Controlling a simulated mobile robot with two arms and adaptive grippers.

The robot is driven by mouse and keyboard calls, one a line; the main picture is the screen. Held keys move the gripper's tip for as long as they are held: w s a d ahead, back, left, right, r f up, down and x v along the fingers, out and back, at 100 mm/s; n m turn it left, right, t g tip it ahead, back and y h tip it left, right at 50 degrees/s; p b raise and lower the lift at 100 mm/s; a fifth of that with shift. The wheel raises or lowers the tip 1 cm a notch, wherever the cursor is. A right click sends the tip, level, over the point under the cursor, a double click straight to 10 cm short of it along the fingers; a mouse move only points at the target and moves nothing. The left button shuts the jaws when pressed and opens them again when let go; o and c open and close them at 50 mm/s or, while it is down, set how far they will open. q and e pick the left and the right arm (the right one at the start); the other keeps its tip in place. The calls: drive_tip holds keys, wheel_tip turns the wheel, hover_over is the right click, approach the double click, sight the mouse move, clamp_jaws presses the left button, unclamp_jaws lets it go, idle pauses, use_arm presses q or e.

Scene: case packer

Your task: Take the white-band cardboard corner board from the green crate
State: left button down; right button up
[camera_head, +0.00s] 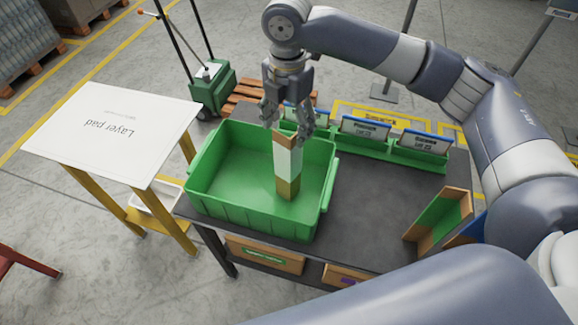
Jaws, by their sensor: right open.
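The white-band cardboard corner board (288,160) stands roughly upright in the green crate (222,204), towards its right side. It is brown with a broad white band across its upper part. My right gripper (289,128) points down from above, at the board's top end. Its fingers are open and spread around or just in front of that end; I cannot tell whether they touch it. The fingers partly hide the top of the board. My left gripper is not in view.
The crate sits on a dark table (370,215). Green holders with blue-and-white cards (366,129) line the back edge. A green-band corner board (438,220) stands at the right. A layer pad stand (115,130) is on the left. The table's middle right is clear.

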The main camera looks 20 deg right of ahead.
sight(288, 165)
wheel_tip(288, 165, down, 4)
drive_tip(key=shift+s+f+p, duration=0.15)
drive_tip(key=shift+f+p, duration=0.1)
drive_tip(key=shift+p, duration=0.35)
drive_tip(key=shift+c, duration=0.6)
drive_tip(key=c, duration=0.9)
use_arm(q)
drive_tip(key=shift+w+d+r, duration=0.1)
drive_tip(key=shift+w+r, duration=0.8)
